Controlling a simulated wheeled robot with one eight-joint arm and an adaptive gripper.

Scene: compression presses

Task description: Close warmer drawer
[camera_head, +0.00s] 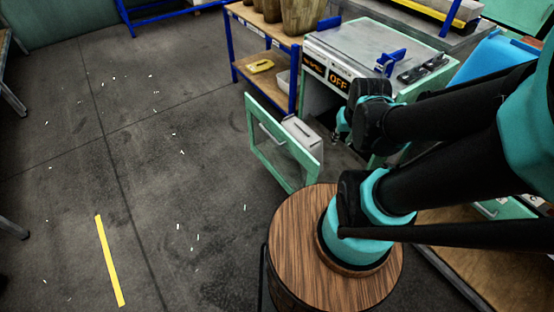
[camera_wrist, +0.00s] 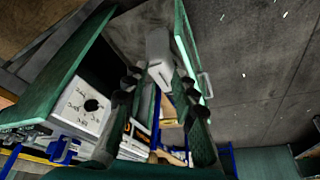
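The warmer (camera_head: 345,45) is a green cabinet with a grey top and an OFF display, right of centre in the head view. Its drawer stands open, with a green-framed front panel (camera_head: 258,115) that has a clear pane and a bar handle (camera_head: 272,138). In the wrist view, the drawer front (camera_wrist: 183,30) and handle (camera_wrist: 206,85) are right of centre. A white box (camera_head: 303,133) sits behind the front and also shows in the wrist view (camera_wrist: 158,48). My gripper (camera_wrist: 158,88) is open with nothing between its fingers, above the drawer area. In the head view my arm mostly hides it.
A blue-framed shelf (camera_head: 270,52) with brown containers stands behind the drawer. A blue object (camera_head: 490,58) is right of the warmer.

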